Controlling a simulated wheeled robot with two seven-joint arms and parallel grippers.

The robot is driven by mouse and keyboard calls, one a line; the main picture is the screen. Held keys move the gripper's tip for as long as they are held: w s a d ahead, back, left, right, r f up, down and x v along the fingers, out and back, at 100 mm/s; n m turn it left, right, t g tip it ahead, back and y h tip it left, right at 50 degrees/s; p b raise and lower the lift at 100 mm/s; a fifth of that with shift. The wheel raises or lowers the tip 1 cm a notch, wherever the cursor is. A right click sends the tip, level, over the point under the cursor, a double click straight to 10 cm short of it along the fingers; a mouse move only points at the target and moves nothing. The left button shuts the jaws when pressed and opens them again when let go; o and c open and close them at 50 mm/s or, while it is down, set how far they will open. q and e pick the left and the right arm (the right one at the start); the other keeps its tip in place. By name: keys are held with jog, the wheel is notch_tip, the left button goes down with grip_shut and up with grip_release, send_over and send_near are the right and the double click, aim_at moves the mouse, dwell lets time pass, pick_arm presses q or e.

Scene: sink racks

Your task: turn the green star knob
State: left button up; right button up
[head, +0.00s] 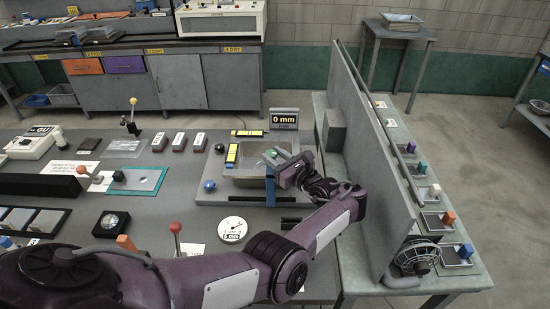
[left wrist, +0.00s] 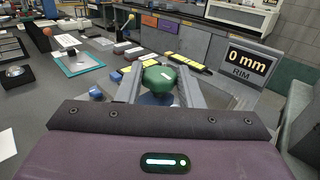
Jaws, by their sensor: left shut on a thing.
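The green star knob (left wrist: 160,77) sits between the two fingers of my left gripper (left wrist: 158,70) in the left wrist view, with a pale mark on its top. The fingers close on it from both sides. In the head view, the knob (head: 271,153) shows as a small green patch at the grey tray-like fixture (head: 245,181), partly hidden by my left gripper (head: 278,160). A sign reading "0 mm RIM" (head: 284,117) stands behind the fixture; it also shows in the left wrist view (left wrist: 246,63). My right gripper is not in view.
A round dial (head: 232,229) lies in front. A tall grey panel (head: 365,150) stands close on the right.

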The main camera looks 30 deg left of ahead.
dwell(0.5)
pick_arm(q)
jog(key=o, duration=1)
jog(key=shift+a, duration=0.15)
jog(key=shift+c, duration=0.2)
